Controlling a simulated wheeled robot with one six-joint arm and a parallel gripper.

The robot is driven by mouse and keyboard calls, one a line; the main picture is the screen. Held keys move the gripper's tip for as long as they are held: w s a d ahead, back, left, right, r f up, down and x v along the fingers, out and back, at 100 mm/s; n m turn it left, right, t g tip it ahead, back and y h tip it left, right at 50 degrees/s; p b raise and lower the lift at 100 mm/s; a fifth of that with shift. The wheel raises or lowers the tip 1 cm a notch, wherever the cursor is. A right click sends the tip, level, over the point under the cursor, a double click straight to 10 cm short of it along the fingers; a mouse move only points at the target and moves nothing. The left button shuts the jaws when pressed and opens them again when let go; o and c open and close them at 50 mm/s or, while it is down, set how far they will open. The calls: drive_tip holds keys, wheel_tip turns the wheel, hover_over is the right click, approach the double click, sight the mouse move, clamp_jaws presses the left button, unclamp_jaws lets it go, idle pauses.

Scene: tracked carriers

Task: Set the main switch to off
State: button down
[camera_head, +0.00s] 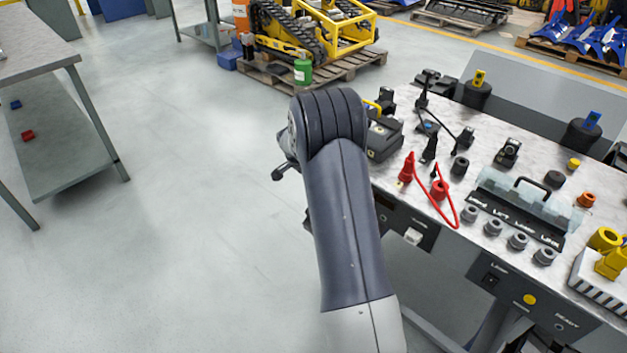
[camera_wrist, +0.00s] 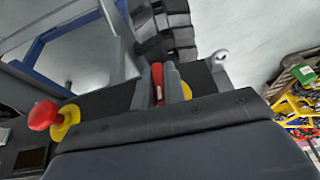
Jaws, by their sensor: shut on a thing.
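In the wrist view my gripper (camera_wrist: 159,78) is shut, with a narrow red handle (camera_wrist: 157,84) between its two dark fingers. A yellow disc (camera_wrist: 185,90) shows partly behind the fingers beside the handle. The red handle on yellow looks like the main switch; its labels and setting are hidden, so I cannot tell which way it points. In the head view my arm covers the gripper and the switch.
A red mushroom button (camera_wrist: 43,115) on a yellow collar (camera_wrist: 66,124) is left of the gripper. The bench top (camera_head: 395,183) holds plugs, red leads (camera_head: 438,189) and a clear-covered box (camera_head: 528,195). Its front panel has a white knob (camera_head: 412,237) and a yellow button (camera_head: 529,299). Floor at left is clear.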

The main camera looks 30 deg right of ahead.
idle(0.4)
drive_tip(key=c, duration=1.5)
unclamp_jaws()
drive_tip(key=v, duration=1)
drive_tip(key=shift+w+a+r, duration=0.15)
drive_tip(key=shift+a+r, duration=0.1)
drive_tip(key=shift+r, duration=0.1)
drive_tip(key=x, duration=1)
drive_tip(key=shift+d+f, duration=0.25)
drive_tip(key=shift+f, duration=0.1)
